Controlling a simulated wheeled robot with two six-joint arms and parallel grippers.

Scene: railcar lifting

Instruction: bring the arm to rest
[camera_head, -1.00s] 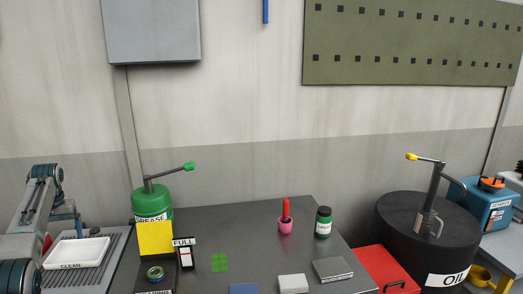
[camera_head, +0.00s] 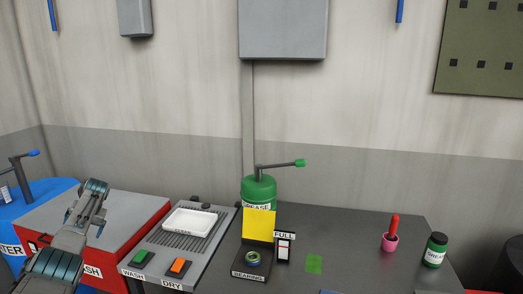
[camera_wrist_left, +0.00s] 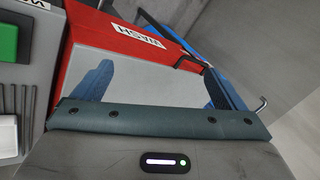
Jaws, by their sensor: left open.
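My left arm comes in from the lower left of the head view, bent over the red WASH box (camera_head: 150,215) with its grey top. My left gripper (camera_wrist_left: 156,82) is open and empty in the left wrist view, with its two blue fingers wide apart. Between and beyond the fingers are a pale panel and the red WASH box (camera_wrist_left: 115,40). In the head view the fingertips (camera_head: 85,222) are small and partly hidden by the arm. My right gripper is not in view.
A white tray (camera_head: 189,222) lies on the ribbed station with green (camera_head: 141,257) and orange (camera_head: 179,266) buttons. A green grease pump (camera_head: 258,190) stands behind a bearing stand (camera_head: 250,262). A blue drum (camera_head: 45,190) is at far left.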

